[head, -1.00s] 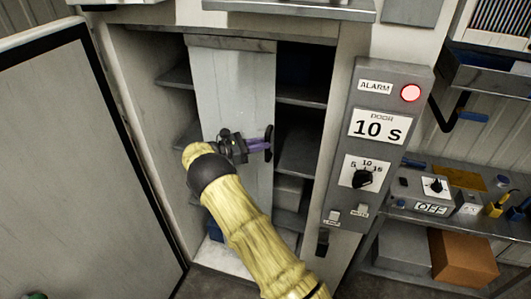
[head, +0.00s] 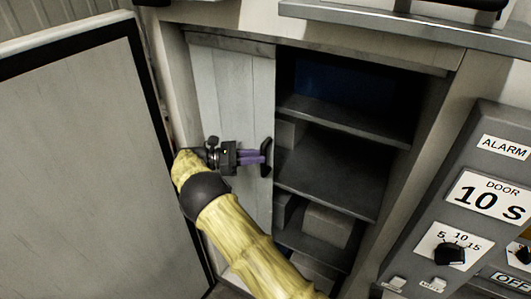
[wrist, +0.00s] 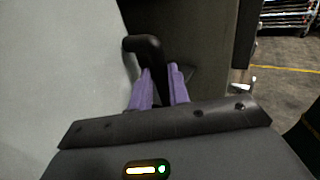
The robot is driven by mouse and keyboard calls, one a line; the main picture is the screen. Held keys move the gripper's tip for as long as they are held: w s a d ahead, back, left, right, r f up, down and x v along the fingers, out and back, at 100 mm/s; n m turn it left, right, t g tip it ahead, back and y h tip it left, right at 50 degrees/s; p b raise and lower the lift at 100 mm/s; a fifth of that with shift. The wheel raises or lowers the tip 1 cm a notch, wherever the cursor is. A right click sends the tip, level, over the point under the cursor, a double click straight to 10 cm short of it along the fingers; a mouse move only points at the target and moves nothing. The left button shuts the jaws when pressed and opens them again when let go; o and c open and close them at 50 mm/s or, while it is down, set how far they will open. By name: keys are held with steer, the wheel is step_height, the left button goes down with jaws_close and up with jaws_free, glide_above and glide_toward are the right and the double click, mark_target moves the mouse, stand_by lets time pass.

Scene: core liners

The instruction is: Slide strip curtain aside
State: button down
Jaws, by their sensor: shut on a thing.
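The strip curtain (head: 235,95) is a pale grey panel of upright strips at the left of the cabinet opening, under a grey top rail. A black handle (head: 266,158) is on its right edge; it also shows in the wrist view (wrist: 143,46). My gripper (head: 262,158) has its purple fingers shut on the handle, and in the wrist view the fingers (wrist: 162,85) sit on both sides of it. The panel also fills the left of the wrist view.
The right part of the cabinet shows open, with grey shelves (head: 335,175), a blue thing (head: 345,85) at the top and a grey box (head: 327,223) lower down. An open door (head: 75,170) stands at left. A control box (head: 465,205) marked ALARM and DOOR 10 s is at right.

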steer(key=shift+w+a, duration=0.15)
steer(key=shift+a, duration=0.05)
steer(key=shift+r, duration=0.1)
steer(key=c, duration=1.4)
jaws_free()
steer(key=shift+w+a, duration=0.1)
steer(key=shift+a, duration=0.05)
steer(key=shift+o, duration=0.4)
steer(key=shift+w, duration=0.15)
steer(key=a+b, duration=0.3)
steer(key=a, duration=0.4)
steer(key=shift+s, duration=0.25)
